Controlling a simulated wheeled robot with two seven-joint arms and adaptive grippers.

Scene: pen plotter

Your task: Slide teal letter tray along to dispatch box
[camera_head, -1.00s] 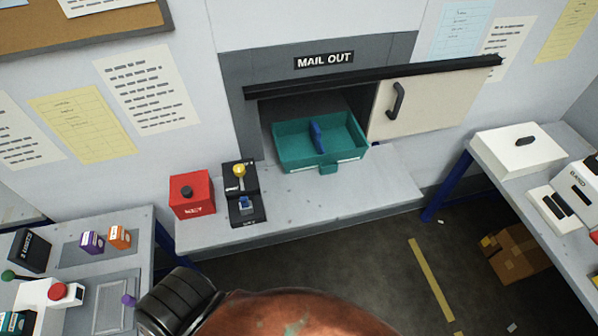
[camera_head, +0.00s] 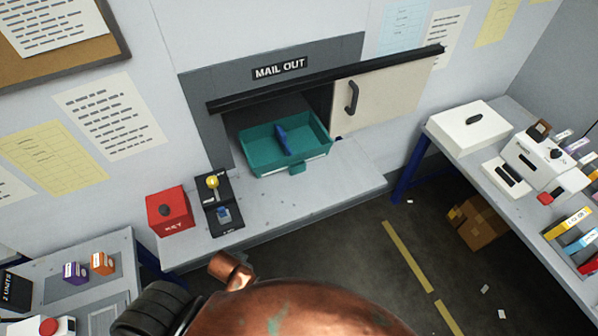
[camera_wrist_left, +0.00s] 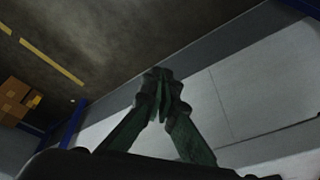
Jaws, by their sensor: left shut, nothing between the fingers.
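The teal letter tray (camera_head: 262,158) sits in the open MAIL OUT hatch at the back of a grey counter (camera_head: 330,185). A blue divider (camera_head: 283,139) stands across its inside, and a small teal tab shows at its front. My left gripper (camera_wrist_left: 163,88) shows only in the left wrist view, with its dark green fingers together and empty. The tray is not in that view, so the gap between them cannot be told. No box labelled as the dispatch box shows. My right gripper is not in view.
A sliding door (camera_head: 378,98) with a black handle stands right of the opening. A red KEY box (camera_head: 169,214) and a black lever unit (camera_head: 222,205) stand left of the tray. A white lidded box (camera_head: 468,127) is on the right table. The counter right of the tray is clear.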

